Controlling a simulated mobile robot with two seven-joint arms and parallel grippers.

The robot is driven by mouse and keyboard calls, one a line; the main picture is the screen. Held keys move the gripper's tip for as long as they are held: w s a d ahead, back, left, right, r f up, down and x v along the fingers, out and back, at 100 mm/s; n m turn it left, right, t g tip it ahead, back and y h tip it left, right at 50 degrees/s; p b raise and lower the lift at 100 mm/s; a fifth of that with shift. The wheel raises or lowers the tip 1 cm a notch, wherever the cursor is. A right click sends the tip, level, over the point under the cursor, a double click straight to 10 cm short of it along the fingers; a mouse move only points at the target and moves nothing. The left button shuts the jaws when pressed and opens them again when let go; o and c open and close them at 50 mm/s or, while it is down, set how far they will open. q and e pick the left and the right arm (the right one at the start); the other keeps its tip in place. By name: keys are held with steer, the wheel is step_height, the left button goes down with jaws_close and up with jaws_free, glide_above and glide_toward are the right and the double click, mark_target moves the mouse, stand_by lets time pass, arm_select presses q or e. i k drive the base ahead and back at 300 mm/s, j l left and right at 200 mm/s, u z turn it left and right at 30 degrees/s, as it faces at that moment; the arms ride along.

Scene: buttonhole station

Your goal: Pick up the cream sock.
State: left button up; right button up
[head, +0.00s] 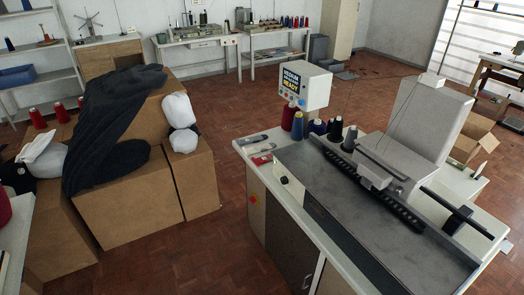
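I cannot make out a cream sock for certain. Two white rounded shapes, an upper one (179,110) and a lower one (183,140), show at the right side of the cardboard boxes, with small dark parts beside them; I cannot tell what they are. Another white shape (40,146) shows at the far left, beside something black. A large dark grey, cloth-like mass (108,120) lies over the boxes. Neither of my grippers can be made out in the head view.
Cardboard boxes (135,205) stand at left. A machine bench (375,210) with thread cones (298,126) and a small display box (304,85) fills the right. An open carton (472,137) stands beyond it. Red-brown floor (225,255) is clear between boxes and bench.

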mark_target(263, 147)
steer(key=i+j+u, duration=0.4)
steer(key=i, duration=0.25)
steer(key=i+j+u, duration=0.2)
steer(key=i, duration=0.55)
steer(key=i+j+u, duration=0.2)
steer(key=i, duration=0.55)
steer(key=i+l+z, duration=0.1)
steer(key=i+z, duration=0.15)
steer(key=z, duration=0.15)
steer(key=i+z, duration=0.3)
steer(key=z, duration=0.15)
steer(key=i+j+z, duration=0.1)
steer(key=i+z, duration=0.3)
steer(key=i+j+z, duration=0.1)
steer(key=z, duration=0.3)
